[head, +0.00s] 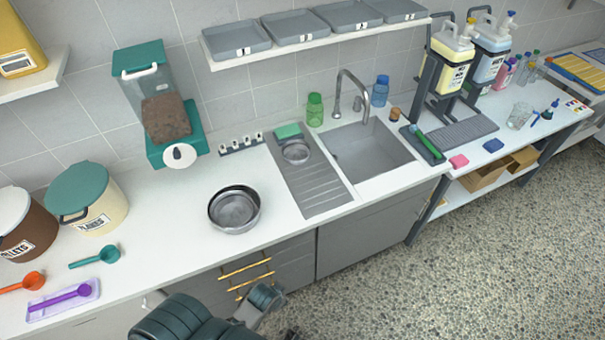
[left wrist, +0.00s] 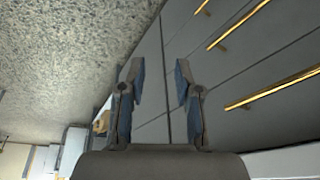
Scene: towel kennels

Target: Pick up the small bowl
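A small round metal bowl (head: 297,152) sits on the grey ribbed drainboard (head: 318,188), left of the sink and just in front of a green sponge (head: 288,131). A larger metal bowl (head: 234,209) stands on the white counter to its left. My left gripper (left wrist: 159,82) is open and empty in the left wrist view, its two fingers apart in front of the grey drawers. In the head view my arm shows low at the bottom edge, below the counter and well away from the small bowl; its fingers cannot be made out. My right gripper is not in view.
The sink (head: 368,155) with its tall faucet (head: 350,92) and a green bottle (head: 315,110) are near the small bowl. Drawers with gold handles (head: 245,267) lie under the counter edge. Scoops and food bins (head: 88,200) stand at left. The counter around the larger bowl is clear.

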